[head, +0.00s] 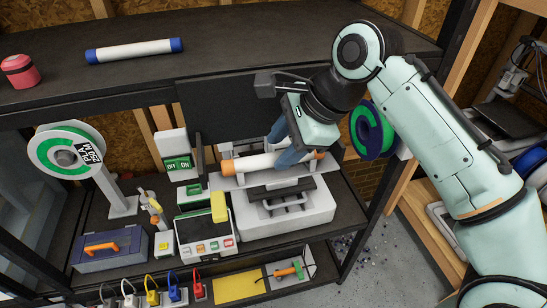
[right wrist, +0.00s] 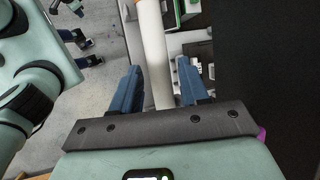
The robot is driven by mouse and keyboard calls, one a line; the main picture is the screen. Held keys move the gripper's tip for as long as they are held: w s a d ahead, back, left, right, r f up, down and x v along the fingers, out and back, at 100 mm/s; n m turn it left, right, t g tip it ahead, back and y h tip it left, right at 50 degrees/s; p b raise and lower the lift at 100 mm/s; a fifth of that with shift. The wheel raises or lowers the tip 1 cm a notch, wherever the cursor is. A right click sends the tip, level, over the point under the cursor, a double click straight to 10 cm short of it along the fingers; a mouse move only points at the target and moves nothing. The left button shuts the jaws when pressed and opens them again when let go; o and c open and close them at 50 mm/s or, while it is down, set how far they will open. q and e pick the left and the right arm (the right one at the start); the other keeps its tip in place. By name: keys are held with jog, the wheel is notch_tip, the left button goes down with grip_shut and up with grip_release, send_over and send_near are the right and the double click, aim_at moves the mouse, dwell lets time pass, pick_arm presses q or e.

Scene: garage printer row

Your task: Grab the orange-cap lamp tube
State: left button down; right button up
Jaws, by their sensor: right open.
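The orange-cap lamp tube (head: 258,163), white with orange ends, lies across a light grey holder on the middle shelf. My right gripper (head: 279,147) is over the tube, near its right orange end, with its blue fingers apart. In the right wrist view the white tube (right wrist: 153,50) runs between the open fingers of the right gripper (right wrist: 160,66), with an orange end at the top edge. I cannot tell whether the fingers touch it. Part of the tube is hidden behind the fingers in the head view.
A blue-cap tube (head: 135,51) and a red jar (head: 20,71) are on the upper shelf. A green spool (head: 66,152), a toolbox (head: 109,250) and a switch box (head: 206,235) stand left of the holder (head: 290,215). The upper shelf's edge overhangs behind the tube.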

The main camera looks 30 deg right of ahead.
aim_at(274, 159)
jog(key=shift+x, duration=0.85)
jog(key=shift+s+f, duration=0.2)
jog(key=shift+f, duration=0.05)
jog(key=shift+w, duration=0.1)
grip_shut()
